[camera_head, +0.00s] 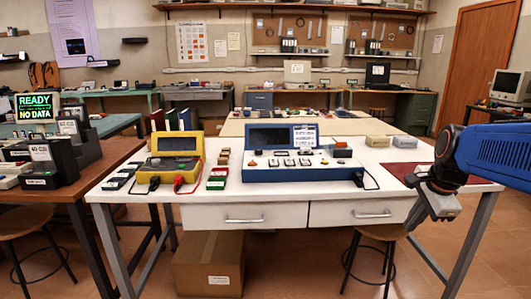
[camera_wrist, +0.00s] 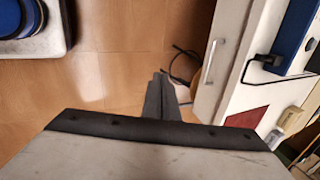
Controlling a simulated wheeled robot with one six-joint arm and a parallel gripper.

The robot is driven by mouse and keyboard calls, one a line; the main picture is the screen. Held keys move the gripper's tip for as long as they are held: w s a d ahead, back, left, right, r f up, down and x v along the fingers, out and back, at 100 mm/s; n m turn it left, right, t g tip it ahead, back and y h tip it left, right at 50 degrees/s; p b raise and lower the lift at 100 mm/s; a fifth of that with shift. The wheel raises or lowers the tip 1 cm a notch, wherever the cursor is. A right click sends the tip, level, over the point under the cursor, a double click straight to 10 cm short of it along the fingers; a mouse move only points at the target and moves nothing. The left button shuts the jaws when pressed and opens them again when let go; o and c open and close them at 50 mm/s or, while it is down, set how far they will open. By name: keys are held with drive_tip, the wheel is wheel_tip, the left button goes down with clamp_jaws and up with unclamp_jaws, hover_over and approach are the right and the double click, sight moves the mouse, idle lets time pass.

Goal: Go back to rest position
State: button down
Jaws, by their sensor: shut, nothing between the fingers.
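My gripper (camera_wrist: 160,85) shows in the wrist view with its two dark fingers together and nothing between them. It points down past the table's drawer front, over the tiled floor. In the head view my blue arm comes in from the right, and my gripper (camera_head: 416,216) hangs at the right front corner of the white table (camera_head: 400,165). It is beside the table's front edge; whether it touches cannot be told.
The table carries a blue console (camera_head: 290,170), a yellow meter (camera_head: 172,160) and a red mat (camera_head: 405,172). A stool (camera_head: 382,232) and a cardboard box (camera_head: 209,264) stand under it. The floor in front is clear.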

drive_tip(key=s+a+f+n, duration=0.4)
drive_tip(key=s+n, duration=0.5)
drive_tip(key=s+a+f+n, duration=0.3)
drive_tip(key=s+a+n, duration=0.2)
drive_tip(key=s+n, duration=0.4)
drive_tip(key=shift+s+a+f+t, duration=0.3)
drive_tip(key=shift+s+f, duration=0.05)
